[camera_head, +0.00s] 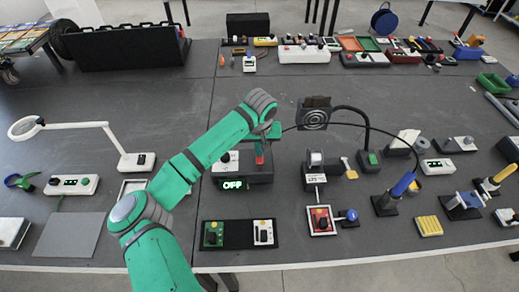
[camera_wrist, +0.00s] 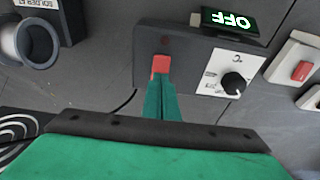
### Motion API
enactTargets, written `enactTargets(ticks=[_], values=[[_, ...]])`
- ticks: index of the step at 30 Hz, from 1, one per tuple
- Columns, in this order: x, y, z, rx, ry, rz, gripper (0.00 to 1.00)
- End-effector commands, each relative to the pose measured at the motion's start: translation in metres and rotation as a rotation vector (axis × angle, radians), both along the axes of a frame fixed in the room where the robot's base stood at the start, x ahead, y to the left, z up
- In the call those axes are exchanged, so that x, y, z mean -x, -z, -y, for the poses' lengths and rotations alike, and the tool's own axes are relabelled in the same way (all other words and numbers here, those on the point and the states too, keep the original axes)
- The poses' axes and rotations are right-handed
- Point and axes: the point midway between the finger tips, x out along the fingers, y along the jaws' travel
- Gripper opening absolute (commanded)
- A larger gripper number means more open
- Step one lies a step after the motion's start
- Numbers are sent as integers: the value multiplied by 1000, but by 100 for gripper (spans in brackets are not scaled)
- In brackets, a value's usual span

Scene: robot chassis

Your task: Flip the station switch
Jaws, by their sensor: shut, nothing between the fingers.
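The station is a dark box (camera_head: 235,178) on the bench, below my gripper. Its display (camera_head: 233,185) reads OFF in green; in the wrist view the display (camera_wrist: 230,20) appears upside down. A red switch piece (camera_wrist: 160,66) stands on the box, and it shows in the head view too (camera_head: 259,158). My gripper (camera_wrist: 161,84) is shut and empty, its green fingers pointing at the red piece. The fingertips overlap its lower edge in the wrist view; I cannot tell if they touch. In the head view, my gripper (camera_head: 266,140) is right above the box.
A white panel with a black knob (camera_wrist: 233,84) sits beside the red piece on the same box. A soldering unit (camera_head: 318,160) stands to the right, with a round dark fan (camera_head: 314,118) behind it. Small switch boxes (camera_head: 238,234) lie in front. Bare bench lies behind the box.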

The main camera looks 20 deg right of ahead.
Motion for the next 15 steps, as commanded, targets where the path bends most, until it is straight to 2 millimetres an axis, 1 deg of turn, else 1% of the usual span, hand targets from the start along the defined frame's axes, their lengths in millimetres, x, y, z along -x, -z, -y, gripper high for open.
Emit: enactTargets(ticks=[6, 15], values=[[-2, 6, 5, 4, 4, -2, 0], [-1, 5, 5, 0, 8, -1, 0]])
